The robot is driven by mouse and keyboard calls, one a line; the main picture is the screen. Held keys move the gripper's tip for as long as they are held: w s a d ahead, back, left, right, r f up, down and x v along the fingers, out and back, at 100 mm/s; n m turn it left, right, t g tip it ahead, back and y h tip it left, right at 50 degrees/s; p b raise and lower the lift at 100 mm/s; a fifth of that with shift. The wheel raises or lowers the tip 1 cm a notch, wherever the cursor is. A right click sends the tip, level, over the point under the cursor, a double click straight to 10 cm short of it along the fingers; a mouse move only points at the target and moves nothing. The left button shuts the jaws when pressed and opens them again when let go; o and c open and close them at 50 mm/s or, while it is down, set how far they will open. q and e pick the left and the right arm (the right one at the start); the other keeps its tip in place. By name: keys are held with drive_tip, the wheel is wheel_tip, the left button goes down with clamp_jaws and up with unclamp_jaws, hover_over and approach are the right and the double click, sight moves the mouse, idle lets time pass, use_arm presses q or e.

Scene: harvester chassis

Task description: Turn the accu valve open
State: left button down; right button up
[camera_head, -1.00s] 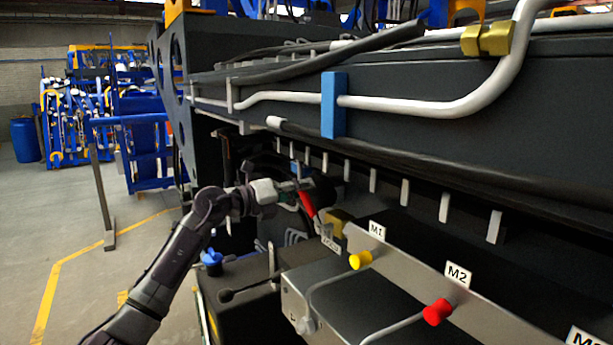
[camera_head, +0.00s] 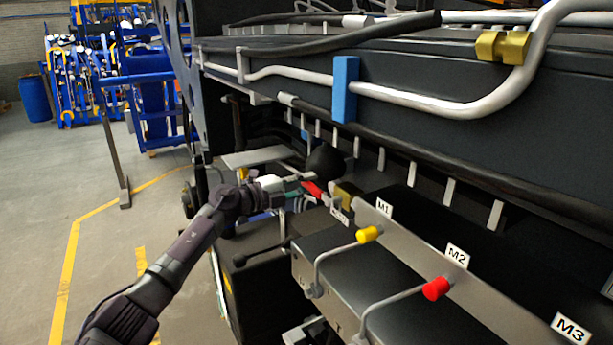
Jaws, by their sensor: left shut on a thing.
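The accu valve has a short red handle (camera_head: 314,190) and a brass-coloured body (camera_head: 346,197), near the middle of the view at the left end of the grey panel. A small white label (camera_head: 339,216), too small to read here, sits below the brass body. My left gripper (camera_head: 303,184) reaches in from the left and is shut on the red handle at its outer end. The gripper partly hides that end of the handle. The handle slopes gently down to the right towards the brass body. My right gripper is not in view.
To the right on the panel are a yellow knob (camera_head: 369,234) by label M1 and a red knob (camera_head: 437,288) by label M2. A black ball-ended lever (camera_head: 260,252) stands below my left arm. The dark chassis beam (camera_head: 440,75) overhangs the valve. Open floor (camera_head: 60,180) lies left.

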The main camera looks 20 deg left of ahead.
use_arm(q)
drive_tip(key=shift+f, duration=0.2)
idle(0.3)
drive_tip(key=c, duration=1)
unclamp_jaws()
drive_tip(key=v, duration=1.2)
drive_tip(key=shift+a, duration=0.1)
